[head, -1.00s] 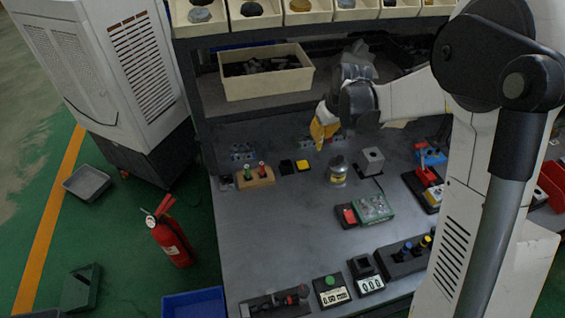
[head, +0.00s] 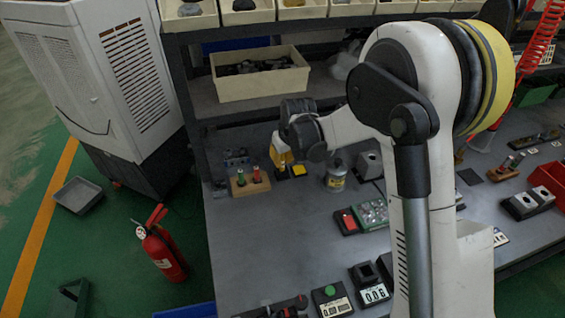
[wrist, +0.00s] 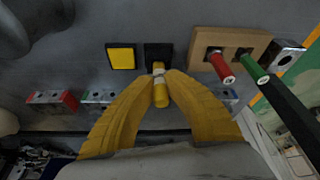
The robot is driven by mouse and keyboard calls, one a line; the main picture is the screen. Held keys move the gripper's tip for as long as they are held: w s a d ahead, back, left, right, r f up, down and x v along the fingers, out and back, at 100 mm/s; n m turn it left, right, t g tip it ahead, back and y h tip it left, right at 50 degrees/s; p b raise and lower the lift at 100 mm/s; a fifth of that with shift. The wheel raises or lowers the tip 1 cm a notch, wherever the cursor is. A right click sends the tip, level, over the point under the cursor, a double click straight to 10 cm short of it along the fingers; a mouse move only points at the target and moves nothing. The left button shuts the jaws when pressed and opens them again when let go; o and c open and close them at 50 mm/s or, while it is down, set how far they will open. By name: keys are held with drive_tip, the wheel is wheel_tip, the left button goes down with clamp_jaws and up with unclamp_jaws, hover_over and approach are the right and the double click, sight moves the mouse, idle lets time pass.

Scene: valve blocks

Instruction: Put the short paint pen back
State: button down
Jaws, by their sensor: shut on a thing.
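My gripper (wrist: 160,88) has yellow fingers shut on a short yellow pen (wrist: 160,93) with a pale band. The pen's far end overlaps a black square block (wrist: 155,50) in the wrist view; I cannot tell whether it is in the block or above it. In the head view my gripper (head: 284,162) is low over the table beside the wooden holder, and its fingers hide the pen. The wooden holder (wrist: 238,42) carries a red pen (wrist: 222,66) and a green pen (wrist: 253,70).
A yellow-topped square block (wrist: 121,57) sits beside the black one. Metal valve blocks (wrist: 98,97) lie on the other side of my fingers. A jar (head: 336,177) and a green tray (head: 372,213) stand to the right. Table (head: 275,240) in front is clear.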

drive_tip(key=shift+f, duration=0.15)
drive_tip(key=c, duration=1.5)
unclamp_jaws()
drive_tip(key=shift+r, duration=0.2)
drive_tip(key=s+d+r+m+p, duration=0.1)
drive_tip(key=s+d+r+p, duration=0.1)
drive_tip(key=s+r, duration=0.5)
drive_tip(key=s+d+r+p, duration=0.2)
drive_tip(key=d+r, duration=0.1)
drive_tip(key=r, duration=0.7)
drive_tip(key=s+d+r+m+t, duration=0.1)
drive_tip(key=s+d, duration=0.1)
drive_tip(key=s, duration=0.5)
drive_tip(key=s+d+r+m+t+h, duration=0.1)
drive_tip(key=s+d+r, duration=0.1)
drive_tip(key=s, duration=0.5)
drive_tip(key=s+d+r+m+t, duration=0.1)
drive_tip(key=s+d, duration=0.3)
drive_tip(key=s, duration=0.3)
drive_tip(key=shift+s+d+r+m, duration=0.25)
drive_tip(key=shift+s+r+m, duration=0.05)
drive_tip(key=shift+r+m, duration=0.1)
